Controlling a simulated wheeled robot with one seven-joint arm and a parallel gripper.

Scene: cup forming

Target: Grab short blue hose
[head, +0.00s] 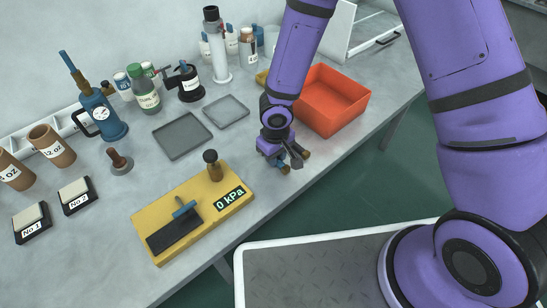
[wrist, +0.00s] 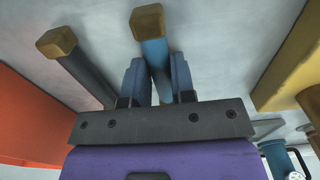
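A short blue hose (wrist: 155,58) with a brass end shows in the wrist view, running between the two blue fingers of my gripper (wrist: 157,75). The fingers are close on either side of it, but I cannot tell whether both touch it. In the head view my gripper (head: 283,160) is low over the table's front edge, left of the orange bin; a bit of the blue hose (head: 283,169) shows beneath it. A dark hose (wrist: 80,72) with a brass end lies left of my gripper in the wrist view. The hoses' far ends are hidden.
The orange bin (head: 335,98) stands right of my gripper. A yellow pressure base (head: 165,218) with a "0 kPa" display is to the left. Grey trays (head: 182,136), bottles (head: 145,92) and a blue pump (head: 100,115) stand farther back. Bare table lies between tray and base.

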